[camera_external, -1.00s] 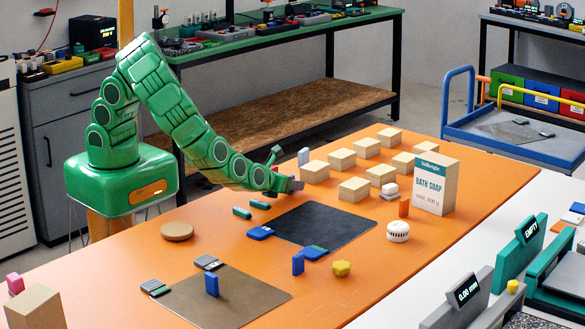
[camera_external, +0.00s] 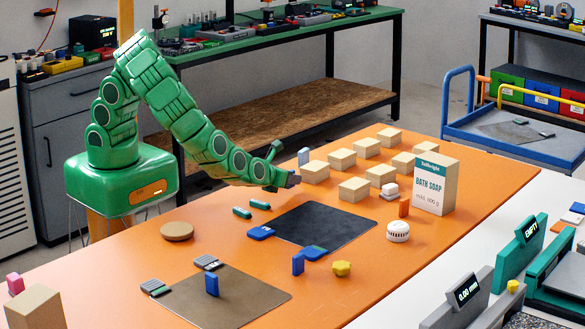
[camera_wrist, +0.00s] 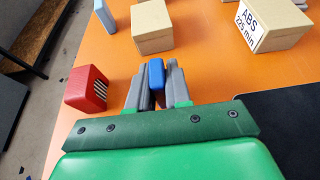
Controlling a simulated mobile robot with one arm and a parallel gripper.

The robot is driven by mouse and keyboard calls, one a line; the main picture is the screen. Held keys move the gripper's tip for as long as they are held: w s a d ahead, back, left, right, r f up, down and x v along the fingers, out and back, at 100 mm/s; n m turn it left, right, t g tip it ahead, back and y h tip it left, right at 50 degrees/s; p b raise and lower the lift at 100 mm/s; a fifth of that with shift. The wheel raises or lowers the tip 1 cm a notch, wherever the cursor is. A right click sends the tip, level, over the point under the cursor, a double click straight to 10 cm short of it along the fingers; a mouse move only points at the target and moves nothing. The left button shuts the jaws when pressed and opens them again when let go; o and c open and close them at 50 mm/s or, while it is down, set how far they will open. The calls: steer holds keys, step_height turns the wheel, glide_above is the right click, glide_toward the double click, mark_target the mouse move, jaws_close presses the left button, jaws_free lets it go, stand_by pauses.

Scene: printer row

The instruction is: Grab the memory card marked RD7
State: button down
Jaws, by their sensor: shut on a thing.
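My gripper (camera_external: 292,180) is at the far left of the black mat, low over the orange table, near the tan boxes. In the wrist view its grey fingers (camera_wrist: 157,88) are closed on a small blue card (camera_wrist: 156,74), which stands upright between them. No marking on it is readable, so I cannot tell whether it is RD7. Other small blue cards lie or stand on the table: one at the mat's left edge (camera_external: 261,233), one upright (camera_external: 298,265), and one upright on the brown mat (camera_external: 211,285).
A red block (camera_wrist: 87,88) is left of my fingers. A tan box (camera_wrist: 152,27) and a box labelled ABS 225 min (camera_wrist: 268,25) stand ahead. The black mat (camera_external: 322,227) lies to the front right. A bath soap carton (camera_external: 436,184) stands farther right.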

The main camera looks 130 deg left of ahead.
steer(key=shift+r, duration=4.25)
